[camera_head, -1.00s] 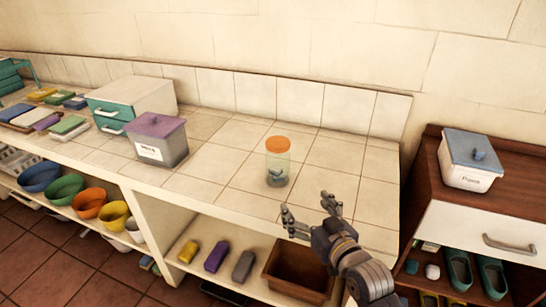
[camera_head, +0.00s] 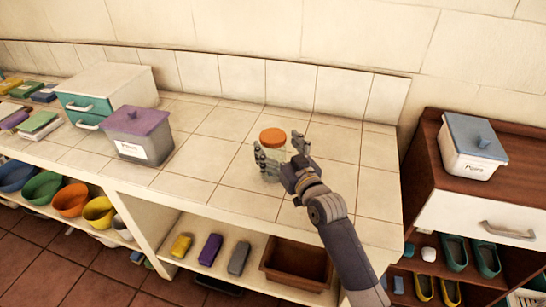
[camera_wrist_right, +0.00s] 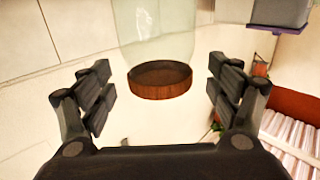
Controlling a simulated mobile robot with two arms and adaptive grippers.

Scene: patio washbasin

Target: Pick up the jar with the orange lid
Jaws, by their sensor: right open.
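The jar with the orange lid (camera_head: 273,137) stands upright on the tiled counter (camera_head: 215,180). It is clear glass, with its lower part partly hidden by my gripper. My right gripper (camera_head: 279,153) is open around the jar, one finger on either side. In the right wrist view, the jar (camera_wrist_right: 160,80) appears upside down between the spread fingers (camera_wrist_right: 160,92), with gaps between it and both fingers. My left gripper is not in view.
A grey box with a purple lid (camera_head: 138,140) and a teal-drawer cabinet (camera_head: 115,85) stand left of the jar. A tiled wall (camera_head: 290,85) is behind. A brown bin (camera_head: 295,265) sits on the shelf below. The counter around the jar is clear.

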